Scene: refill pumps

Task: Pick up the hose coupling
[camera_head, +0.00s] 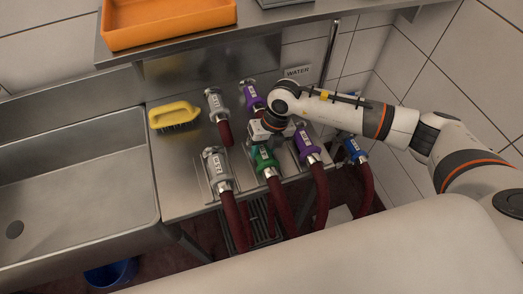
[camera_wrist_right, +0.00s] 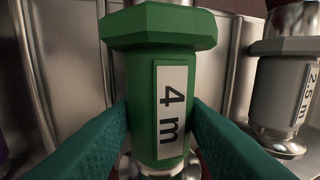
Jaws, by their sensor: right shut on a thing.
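A green hose coupling (camera_head: 264,158) with a dark red hose sits in the front row on the steel counter. In the right wrist view the green coupling (camera_wrist_right: 150,70) fills the middle, with a white label reading "4 m". My right gripper (camera_head: 262,133) reaches down to it from above. Its teal fingers (camera_wrist_right: 158,115) are shut on the coupling's body, one on each side. The coupling's lower end is partly hidden by the fingers. My left gripper is not in view.
Grey couplings (camera_head: 215,102) (camera_head: 216,168), purple couplings (camera_head: 251,97) (camera_head: 306,146) and a blue coupling (camera_head: 355,151) stand around it. A yellow brush (camera_head: 173,114) lies left, beside a steel sink (camera_head: 75,170). An orange tray (camera_head: 168,22) sits on the shelf above.

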